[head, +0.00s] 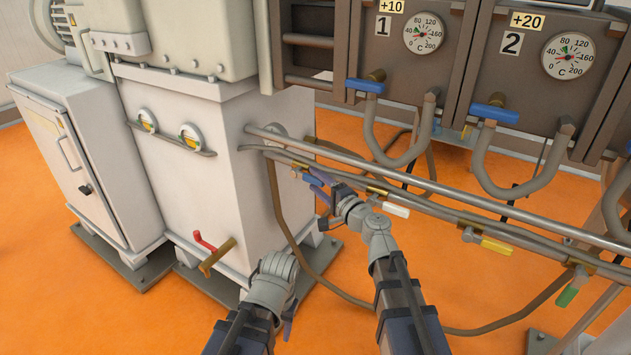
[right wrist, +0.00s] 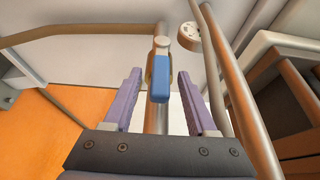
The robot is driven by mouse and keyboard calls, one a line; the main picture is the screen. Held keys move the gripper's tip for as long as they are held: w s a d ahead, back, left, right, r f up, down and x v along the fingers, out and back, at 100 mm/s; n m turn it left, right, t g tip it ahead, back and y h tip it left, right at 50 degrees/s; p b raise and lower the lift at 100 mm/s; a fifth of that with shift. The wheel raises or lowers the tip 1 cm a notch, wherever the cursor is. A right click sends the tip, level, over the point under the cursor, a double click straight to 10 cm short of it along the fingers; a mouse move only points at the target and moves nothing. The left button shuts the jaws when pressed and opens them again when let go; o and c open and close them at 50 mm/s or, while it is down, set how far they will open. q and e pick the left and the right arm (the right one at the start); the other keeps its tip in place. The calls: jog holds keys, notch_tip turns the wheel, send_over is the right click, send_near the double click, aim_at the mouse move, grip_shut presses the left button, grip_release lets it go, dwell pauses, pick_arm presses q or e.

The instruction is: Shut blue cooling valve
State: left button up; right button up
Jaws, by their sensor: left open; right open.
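A blue valve handle (right wrist: 159,78) shows in the right wrist view, lying along the pipe behind it. It is between the two purple fingers of my right gripper (right wrist: 160,87), with a gap on both sides. In the head view the blue handle (head: 312,181) is on the pipe run beside the white cabinet, partly covered by my right gripper (head: 323,184), which is open. My left gripper (head: 289,318) hangs low in front of the cabinet, away from the valves; it is open, and its fingers are mostly hidden by its wrist.
White (head: 396,209), yellow (head: 496,246) and green (head: 567,296) handles sit farther along the pipes. Two other blue handles (head: 366,85) (head: 495,114) are on the brown panels. A red handle (head: 204,241) sticks out of the white cabinet (head: 215,205). A round part (right wrist: 188,36) is beyond my fingers.

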jog(key=shift+w+a, duration=0.25)
jog(key=shift+w, duration=0.1)
grip_shut()
dwell(1.2)
